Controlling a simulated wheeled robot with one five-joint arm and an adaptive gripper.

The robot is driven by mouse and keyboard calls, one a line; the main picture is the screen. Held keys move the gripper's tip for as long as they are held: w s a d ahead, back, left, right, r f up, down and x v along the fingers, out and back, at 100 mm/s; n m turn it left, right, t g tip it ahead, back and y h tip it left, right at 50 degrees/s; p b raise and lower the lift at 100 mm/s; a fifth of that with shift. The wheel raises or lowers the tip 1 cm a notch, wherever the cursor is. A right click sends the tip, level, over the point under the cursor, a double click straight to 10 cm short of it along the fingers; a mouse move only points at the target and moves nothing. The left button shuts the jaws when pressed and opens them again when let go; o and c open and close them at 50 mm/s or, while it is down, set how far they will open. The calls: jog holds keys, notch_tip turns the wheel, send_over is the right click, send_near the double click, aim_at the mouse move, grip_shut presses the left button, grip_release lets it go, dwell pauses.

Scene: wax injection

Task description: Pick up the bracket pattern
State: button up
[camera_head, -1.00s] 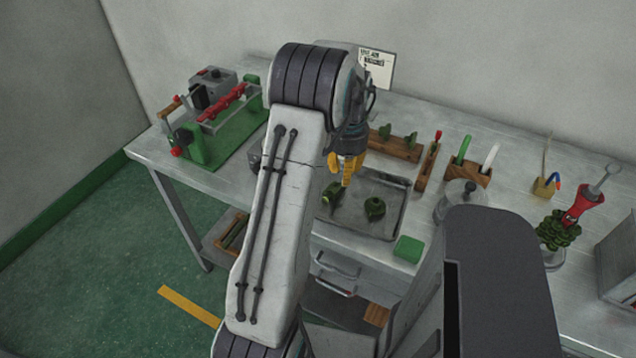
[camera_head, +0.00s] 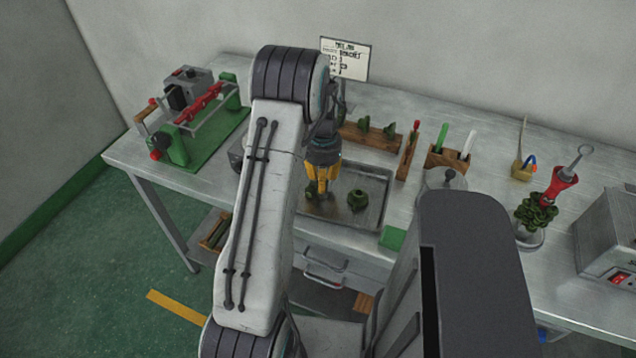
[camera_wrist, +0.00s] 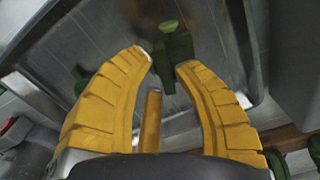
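A dark green wax piece, which looks like the bracket pattern (camera_head: 311,190), lies in the grey metal tray (camera_head: 378,212), partly hidden by my gripper (camera_head: 319,192) in the head view. In the wrist view, this green piece (camera_wrist: 174,48) is just beyond and between the yellow fingertips (camera_wrist: 165,62). The fingers are apart, with a gap between them. I cannot tell whether they touch the piece. A second, rounder green piece (camera_head: 357,200) lies in the tray to the right; it shows left of the fingers in the wrist view (camera_wrist: 80,80).
A wooden rack with green pieces (camera_head: 370,138) stands behind the tray. A green block (camera_head: 392,238) and a lidded metal pot (camera_head: 443,181) are at the tray's right. A green-based machine (camera_head: 190,150) stands at left. A sign (camera_head: 345,60) stands at the back.

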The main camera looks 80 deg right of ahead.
jog(key=shift+f, duration=0.9)
jog(key=shift+o, duration=0.3)
grip_shut()
